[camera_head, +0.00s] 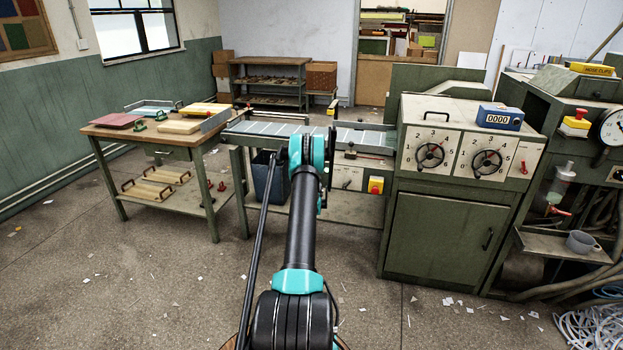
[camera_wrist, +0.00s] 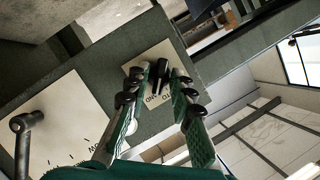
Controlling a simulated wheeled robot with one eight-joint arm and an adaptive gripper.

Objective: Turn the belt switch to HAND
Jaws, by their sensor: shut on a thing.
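The belt switch is a small black knob (camera_wrist: 164,70) on a cream label plate (camera_wrist: 136,60), seen in the wrist view. Partly covered lettering on the plate ends in "ND" and "TO". My gripper (camera_wrist: 161,80) has its two teal, black-tipped fingers on either side of the knob and is shut on it. Which word the knob points to cannot be told, as the fingers cover part of it. In the head view my arm hides the gripper and the knob, in front of the belt frame (camera_head: 361,138).
In the wrist view a metal lever (camera_wrist: 22,122) stands out from a larger scale plate (camera_wrist: 62,125) at lower left, close to my gripper. The head view shows a red-and-yellow button (camera_head: 376,185), a green cabinet (camera_head: 440,240) on the right and a wooden table (camera_head: 140,133) on the left.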

